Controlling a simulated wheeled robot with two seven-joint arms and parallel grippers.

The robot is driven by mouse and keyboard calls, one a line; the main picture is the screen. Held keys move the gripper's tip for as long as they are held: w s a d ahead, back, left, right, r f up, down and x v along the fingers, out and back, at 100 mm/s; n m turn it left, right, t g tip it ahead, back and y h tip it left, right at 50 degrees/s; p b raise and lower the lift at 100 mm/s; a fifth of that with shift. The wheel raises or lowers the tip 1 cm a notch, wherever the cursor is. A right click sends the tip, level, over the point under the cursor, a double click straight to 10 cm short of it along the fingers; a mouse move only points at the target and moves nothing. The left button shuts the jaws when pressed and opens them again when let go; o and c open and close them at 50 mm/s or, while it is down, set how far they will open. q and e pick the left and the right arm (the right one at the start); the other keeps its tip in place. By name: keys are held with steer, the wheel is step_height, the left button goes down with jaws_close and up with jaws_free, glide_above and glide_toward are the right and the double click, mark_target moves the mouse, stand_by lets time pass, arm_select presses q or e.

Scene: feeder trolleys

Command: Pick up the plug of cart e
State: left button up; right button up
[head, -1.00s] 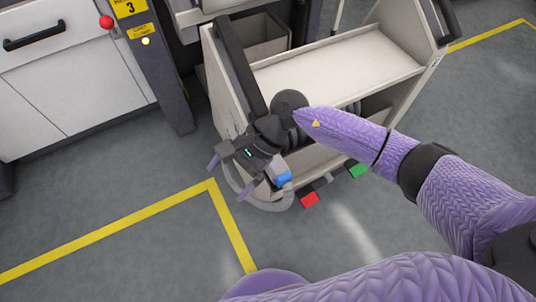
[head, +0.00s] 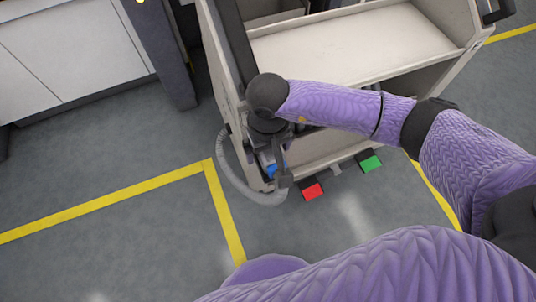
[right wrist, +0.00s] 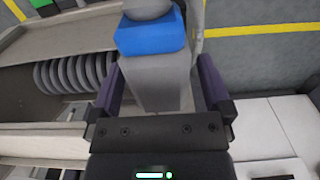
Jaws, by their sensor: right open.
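The plug is a grey block with a blue band (right wrist: 150,35), and it lies between the two purple fingers of my right gripper (right wrist: 160,80) in the right wrist view. The fingers are open, with a gap visible on each side of the plug. In the head view the blue band (head: 277,170) shows at the left front corner of the cart (head: 345,45). My right gripper (head: 270,157) is mostly hidden there under my wrist. A grey hose (head: 236,178) loops from the cart's side to the plug. My left gripper is not in view.
A red block (head: 312,191) and a green block (head: 370,162) stick out low at the cart's front. A coiled grey hose (right wrist: 75,75) shows inside the cart. A white cabinet (head: 75,45) and dark post (head: 160,55) stand left. The floor with yellow lines (head: 110,200) is clear.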

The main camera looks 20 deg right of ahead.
steer(key=shift+f, duration=0.45)
steer(key=shift+r, duration=0.15)
jaws_close()
